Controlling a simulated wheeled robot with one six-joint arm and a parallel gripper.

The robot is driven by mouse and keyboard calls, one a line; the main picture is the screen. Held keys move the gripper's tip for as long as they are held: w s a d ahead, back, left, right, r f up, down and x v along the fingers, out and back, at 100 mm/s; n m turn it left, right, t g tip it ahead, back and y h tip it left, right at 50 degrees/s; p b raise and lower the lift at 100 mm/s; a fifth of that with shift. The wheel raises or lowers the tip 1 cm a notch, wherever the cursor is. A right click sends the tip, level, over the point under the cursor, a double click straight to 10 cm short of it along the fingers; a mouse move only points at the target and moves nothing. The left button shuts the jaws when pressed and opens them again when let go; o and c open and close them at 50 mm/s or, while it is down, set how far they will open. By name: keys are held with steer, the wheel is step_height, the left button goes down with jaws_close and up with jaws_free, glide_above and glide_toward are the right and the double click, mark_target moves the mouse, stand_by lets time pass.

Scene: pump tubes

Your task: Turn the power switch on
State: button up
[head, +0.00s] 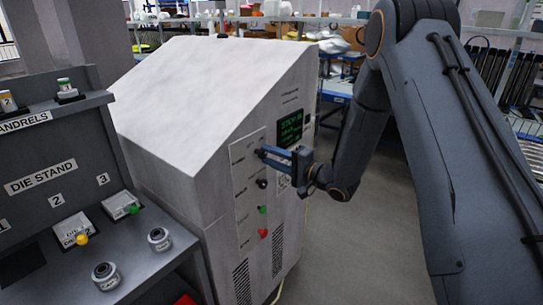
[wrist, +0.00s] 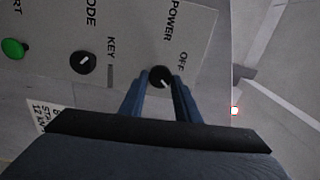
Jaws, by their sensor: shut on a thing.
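The power switch (wrist: 159,76) is a round black knob with a white pointer line, on a light panel. The words POWER and OFF are printed beside it in the wrist view. The pointer lies at a slant. My gripper (wrist: 161,88) is shut on the knob, one blue finger on each side of it. In the head view my gripper (head: 261,153) reaches from the right to the upper part of the control panel (head: 246,180) on the grey cabinet. The fingers largely hide the knob there.
Below my gripper on the panel are a black mode knob (head: 262,183), a green button (head: 262,209) and a red button (head: 263,233). A die stand (head: 40,185) stands at the left. The floor right of the cabinet is clear.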

steer(key=shift+a+m, duration=0.1)
steer(key=shift+m, duration=0.3)
steer(key=o, duration=1)
steer(key=shift+a, duration=0.1)
steer(key=shift+d, duration=0.25)
steer(key=b+v, duration=0.2)
steer(key=v, duration=0.5)
steer(key=shift+s+d, duration=0.2)
steer(key=shift+s, duration=0.05)
